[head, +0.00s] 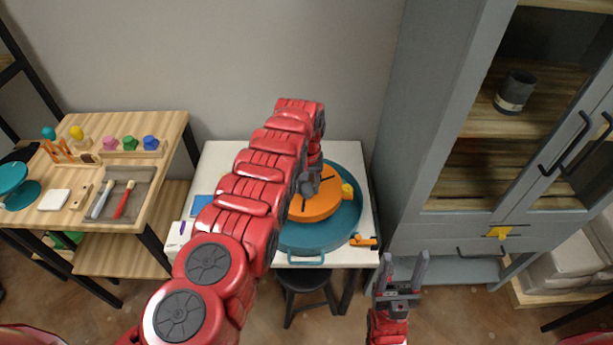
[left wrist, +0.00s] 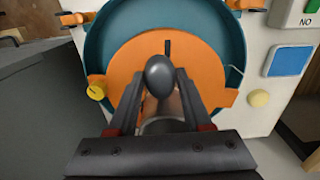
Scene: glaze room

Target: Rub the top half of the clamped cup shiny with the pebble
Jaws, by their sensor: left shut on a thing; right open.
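My left gripper (left wrist: 158,88) is shut on a dark, smooth, egg-shaped pebble (left wrist: 159,75), above an orange wheel disc (left wrist: 205,70) in a teal basin (left wrist: 110,50). A brownish-grey rounded surface (left wrist: 163,108), likely the clamped cup, shows between the fingers below the pebble. Most of it is hidden, and I cannot tell whether the pebble touches it. In the head view the disc (head: 318,207) and basin (head: 345,222) stand on a white table, and my left arm covers much of them. My right gripper (head: 403,272) is open and empty, in front of the table's right corner.
A yellow knob (left wrist: 96,92) sits at the disc's edge. An orange clamp (head: 363,240) is at the basin's right. A blue square (left wrist: 290,61) and yellow sponge (left wrist: 258,98) lie beside the basin. A wooden tool bench (head: 130,165) stands left, a grey cabinet (head: 440,120) right.

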